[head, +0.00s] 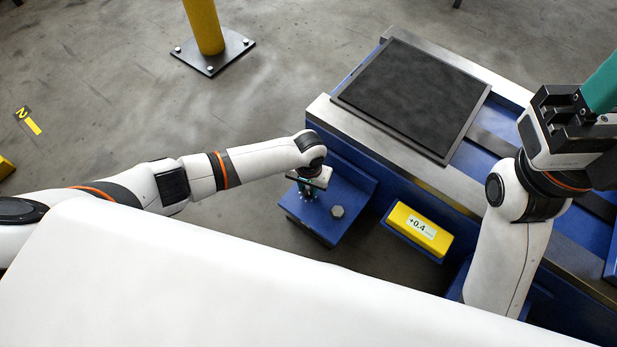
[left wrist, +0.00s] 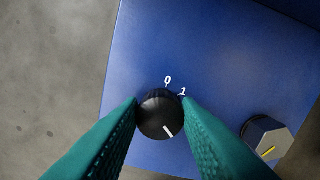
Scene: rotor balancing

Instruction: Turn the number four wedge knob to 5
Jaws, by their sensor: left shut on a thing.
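A round black knob (left wrist: 158,118) with a white pointer line sits on a blue panel (left wrist: 200,50) in the left wrist view. The pointer aims to the lower right. White numerals 0 and 1 show above the knob; any other marks are hidden by the fingers. My left gripper (left wrist: 160,108) has its teal fingers shut on the knob's sides. In the head view my left gripper (head: 308,188) reaches down to the blue box (head: 325,222) and hides the knob. My right gripper (head: 594,100) is at the upper right, partly cut off, with one teal finger showing.
A grey hexagonal part (left wrist: 267,138) with a yellow mark stands beside the knob; it also shows in the head view (head: 337,212). A yellow display (head: 418,232) reads +0.4. A blue machine bed with a dark plate (head: 412,98) lies behind. A yellow post (head: 203,25) stands on the floor.

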